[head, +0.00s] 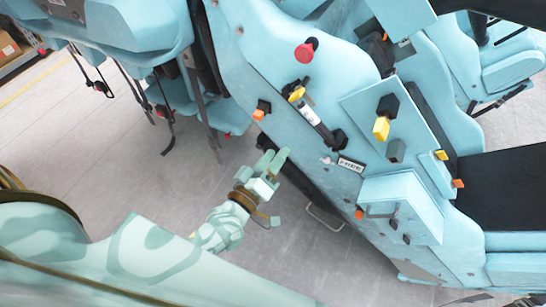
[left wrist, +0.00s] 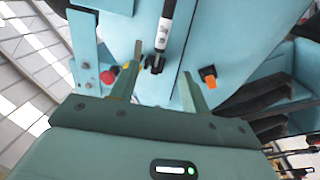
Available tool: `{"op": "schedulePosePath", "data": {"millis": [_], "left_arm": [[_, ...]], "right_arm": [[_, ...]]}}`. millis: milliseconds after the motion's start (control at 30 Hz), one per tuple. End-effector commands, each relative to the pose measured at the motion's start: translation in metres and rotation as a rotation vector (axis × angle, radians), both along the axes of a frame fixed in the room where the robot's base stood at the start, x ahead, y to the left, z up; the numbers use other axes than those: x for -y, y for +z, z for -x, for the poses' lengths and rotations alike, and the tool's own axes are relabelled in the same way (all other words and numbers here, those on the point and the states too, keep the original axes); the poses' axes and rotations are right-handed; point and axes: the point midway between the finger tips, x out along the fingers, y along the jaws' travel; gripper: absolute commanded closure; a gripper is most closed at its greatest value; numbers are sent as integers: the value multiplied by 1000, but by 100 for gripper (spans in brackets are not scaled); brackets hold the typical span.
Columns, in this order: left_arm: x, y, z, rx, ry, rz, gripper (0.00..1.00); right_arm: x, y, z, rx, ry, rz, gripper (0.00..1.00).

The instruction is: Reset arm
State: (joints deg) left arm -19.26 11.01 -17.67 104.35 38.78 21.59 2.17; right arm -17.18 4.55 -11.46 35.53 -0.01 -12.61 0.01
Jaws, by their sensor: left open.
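My left gripper (head: 272,164) is open and empty in the head view, in front of the light-blue coaster train car (head: 260,60), low beside its side panel. Its arm comes in from the lower left. In the left wrist view the two fingers of the left gripper (left wrist: 162,72) stand apart, with the blue panel behind the gap. A white and black cylinder (head: 315,120) is mounted on the panel; it also shows in the left wrist view (left wrist: 165,32), beyond the fingers. My right gripper is not in view.
The panel carries a red knob (head: 305,51), a yellow handle (head: 381,129), a grey block (head: 396,151) and several orange clips. A blue box with a metal handle (head: 400,200) juts out. Straps (head: 165,115) hang at upper left. Grey floor (head: 90,150) is open at left.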

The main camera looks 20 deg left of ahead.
Motion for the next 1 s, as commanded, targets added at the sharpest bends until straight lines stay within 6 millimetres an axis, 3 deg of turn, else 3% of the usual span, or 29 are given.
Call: {"op": "schedulePosePath", "data": {"millis": [533,633,667,767,867,1000], "left_arm": [[0,0,1,-1,-1,-2,53],[7,-12,2,-31,-32,-71,53],[8,-23,4,-55,-43,-106,53],[9,-83,14,-176,-91,-266,53],[3,-168,39,-345,-154,-450,53],[-16,-287,95,-594,-262,-679,53]], "right_arm": [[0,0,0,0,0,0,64],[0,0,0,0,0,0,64],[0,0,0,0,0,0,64],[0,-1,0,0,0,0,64],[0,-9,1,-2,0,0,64],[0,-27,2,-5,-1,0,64]]}}
